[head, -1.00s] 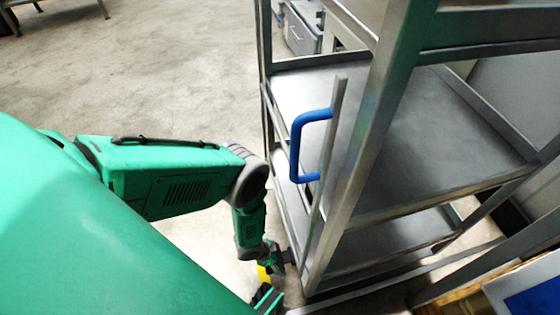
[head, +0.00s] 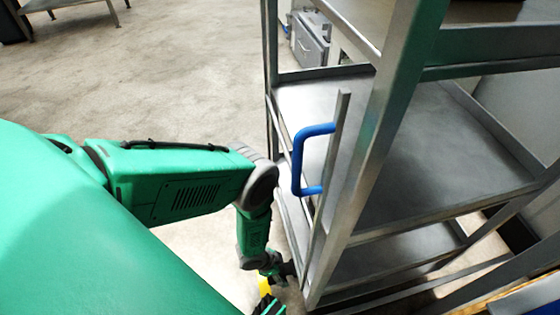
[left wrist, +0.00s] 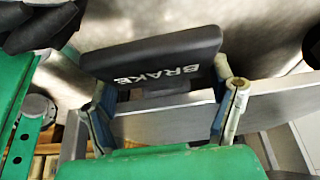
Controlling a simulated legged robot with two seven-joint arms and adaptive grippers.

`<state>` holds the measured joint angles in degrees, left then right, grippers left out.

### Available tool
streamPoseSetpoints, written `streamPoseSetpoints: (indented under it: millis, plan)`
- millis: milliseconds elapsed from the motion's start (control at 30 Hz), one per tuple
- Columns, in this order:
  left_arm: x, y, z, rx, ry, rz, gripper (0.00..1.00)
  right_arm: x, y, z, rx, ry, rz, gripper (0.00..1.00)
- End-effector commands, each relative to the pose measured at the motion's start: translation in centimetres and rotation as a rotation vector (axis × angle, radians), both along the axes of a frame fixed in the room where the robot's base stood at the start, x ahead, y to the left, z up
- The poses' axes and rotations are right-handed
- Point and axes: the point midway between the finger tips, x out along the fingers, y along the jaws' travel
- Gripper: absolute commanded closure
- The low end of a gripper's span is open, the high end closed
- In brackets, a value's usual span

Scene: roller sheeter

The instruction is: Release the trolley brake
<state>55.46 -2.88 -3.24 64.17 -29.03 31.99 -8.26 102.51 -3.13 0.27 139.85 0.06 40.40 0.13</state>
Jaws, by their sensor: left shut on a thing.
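The trolley is a metal rack with shelves (head: 420,150) and a blue handle (head: 297,160) on its near upright. The black brake pedal (left wrist: 150,55), marked BRAKE, fills the upper middle of the left wrist view. My left gripper (left wrist: 166,92) has one finger at each side of the pedal and is shut on it. In the head view my left gripper (head: 275,270) is low by the foot of the trolley, and the pedal cannot be made out there. My right gripper is out of view.
Open concrete floor (head: 190,75) lies left of the trolley. A grey cabinet (head: 308,45) stands behind it. A metal table (head: 70,5) is at the far left. A blue-topped item (head: 540,300) is at the lower right.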

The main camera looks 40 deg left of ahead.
Motion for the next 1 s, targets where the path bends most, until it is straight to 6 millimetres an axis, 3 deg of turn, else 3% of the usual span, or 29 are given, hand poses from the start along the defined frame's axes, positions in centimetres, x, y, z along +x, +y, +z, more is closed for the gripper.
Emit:
streamPoseSetpoints:
  millis: [933, 967, 1000]
  plan:
    - [0.44, -0.18, 0.18, -0.004, -0.010, -0.002, 0.74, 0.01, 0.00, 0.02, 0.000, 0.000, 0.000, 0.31]
    - [0.43, -0.17, 0.17, -0.004, -0.009, -0.002, 0.15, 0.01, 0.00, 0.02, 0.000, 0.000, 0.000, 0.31]
    - [0.43, -0.16, 0.17, -0.004, -0.009, -0.002, 0.02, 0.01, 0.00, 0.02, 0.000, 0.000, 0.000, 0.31]
